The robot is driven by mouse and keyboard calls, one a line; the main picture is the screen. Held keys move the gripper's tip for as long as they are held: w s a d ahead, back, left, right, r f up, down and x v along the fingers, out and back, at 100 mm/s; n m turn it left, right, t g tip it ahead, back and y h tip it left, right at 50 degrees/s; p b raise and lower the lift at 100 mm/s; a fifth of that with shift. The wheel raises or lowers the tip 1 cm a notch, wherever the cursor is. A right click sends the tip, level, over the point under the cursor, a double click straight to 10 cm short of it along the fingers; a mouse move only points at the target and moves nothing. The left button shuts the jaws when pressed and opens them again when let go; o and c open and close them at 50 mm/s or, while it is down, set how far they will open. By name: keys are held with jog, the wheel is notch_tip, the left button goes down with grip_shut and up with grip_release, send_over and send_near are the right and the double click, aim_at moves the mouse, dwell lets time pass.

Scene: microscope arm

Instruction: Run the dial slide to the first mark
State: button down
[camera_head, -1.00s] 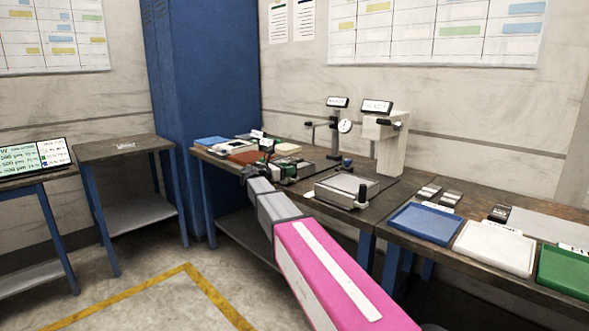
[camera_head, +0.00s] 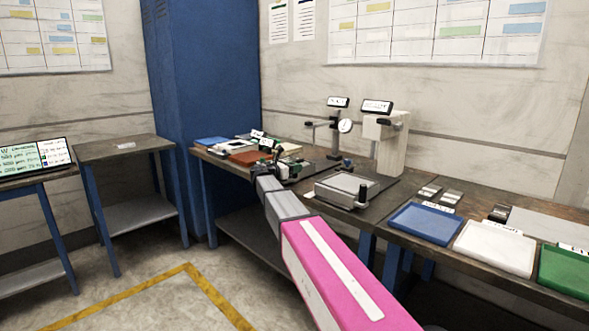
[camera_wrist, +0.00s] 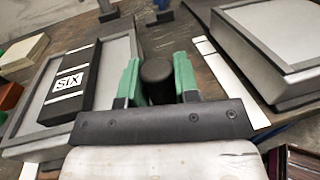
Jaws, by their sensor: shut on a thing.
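In the wrist view the green fingers of my gripper (camera_wrist: 157,78) are shut on a dark round knob (camera_wrist: 156,72), one finger on each side. A low grey slide (camera_wrist: 30,130) lies at the left and carries a black block (camera_wrist: 75,72) with a white label. In the head view my arm reaches to the left part of the bench, and its end hides most of this slide. A round dial gauge (camera_head: 345,126) hangs on a stand behind it. I cannot read the dial or any mark on the slide.
Blue (camera_head: 425,223), white (camera_head: 495,248) and green (camera_head: 565,270) trays lie farther right.

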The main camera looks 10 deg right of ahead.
jog(key=x, duration=0.4)
jog(key=w+x, duration=0.1)
jog(key=x, duration=0.3)
jog(key=w+a+x, duration=0.1)
jog(key=x, duration=0.3)
jog(key=shift+w+d, duration=0.3)
jog(key=shift+w, duration=0.05)
jog(key=c, duration=0.8)
grip_release()
jog(key=shift+c, duration=0.2)
jog(key=shift+s+a, duration=0.1)
jog(key=v, duration=1)
jog(key=shift+s+a, duration=0.1)
jog(key=shift+a, duration=0.2)
